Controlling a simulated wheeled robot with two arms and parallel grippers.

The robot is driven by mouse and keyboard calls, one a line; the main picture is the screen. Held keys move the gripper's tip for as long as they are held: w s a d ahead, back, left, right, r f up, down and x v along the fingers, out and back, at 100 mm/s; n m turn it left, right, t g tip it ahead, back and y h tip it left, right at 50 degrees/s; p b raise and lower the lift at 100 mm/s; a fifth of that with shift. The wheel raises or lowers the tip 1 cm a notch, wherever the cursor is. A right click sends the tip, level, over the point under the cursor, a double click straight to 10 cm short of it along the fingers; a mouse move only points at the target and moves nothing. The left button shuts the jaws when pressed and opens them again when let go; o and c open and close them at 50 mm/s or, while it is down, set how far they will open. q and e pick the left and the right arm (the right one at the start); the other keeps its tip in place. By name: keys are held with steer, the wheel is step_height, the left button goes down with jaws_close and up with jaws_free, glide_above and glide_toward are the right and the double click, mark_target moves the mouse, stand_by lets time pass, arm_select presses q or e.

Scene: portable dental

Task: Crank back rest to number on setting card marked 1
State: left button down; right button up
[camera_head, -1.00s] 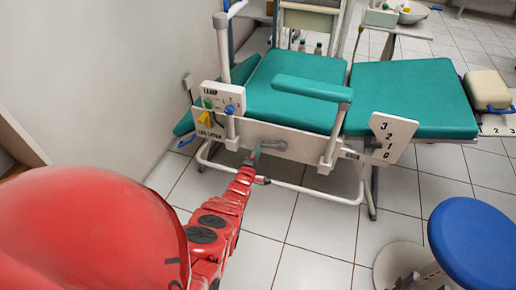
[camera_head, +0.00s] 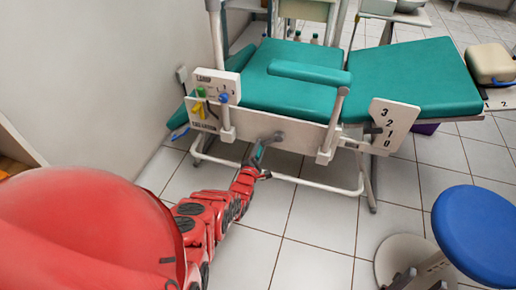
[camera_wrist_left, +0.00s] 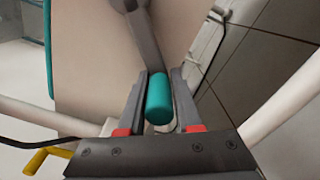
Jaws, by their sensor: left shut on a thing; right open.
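The crank (camera_head: 276,138) sits on the white side panel of the green dental chair (camera_head: 420,75). My left gripper (camera_head: 256,160) is below and left of the crank hub. In the left wrist view, the gripper (camera_wrist_left: 160,98) is shut around the teal crank handle (camera_wrist_left: 159,98), with the grey crank arm (camera_wrist_left: 146,45) running upward. A white plate (camera_head: 391,124) marked 3, 2, 1, 0 is at the chair's right side; its dark pointer is too small to read exactly. A white card (camera_head: 502,102) with a 2 shows at the right edge, partly cut off. My right gripper is not in view.
A control box (camera_head: 215,84) with coloured knobs and a yellow lever (camera_head: 198,109) is left of the crank. A blue stool (camera_head: 474,230) stands at front right. The tiled floor between is clear. A wall is at left.

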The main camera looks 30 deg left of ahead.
arm_select(q)
steer(key=shift+d+f, duration=0.35)
steer(key=shift+d, duration=0.1)
steer(key=c, duration=0.6)
jaws_free()
steer(key=shift+w, duration=0.1)
steer(key=shift+c, duration=0.2)
steer(key=shift+r, duration=0.1)
steer(key=shift+a, duration=0.1)
steer(key=shift+s+r+p, duration=0.1)
steer(key=shift+s+p, duration=0.2)
steer(key=shift+s, duration=0.05)
steer(key=p+v, duration=0.6)
steer(key=v, duration=1)
steer(key=shift+s, duration=0.4)
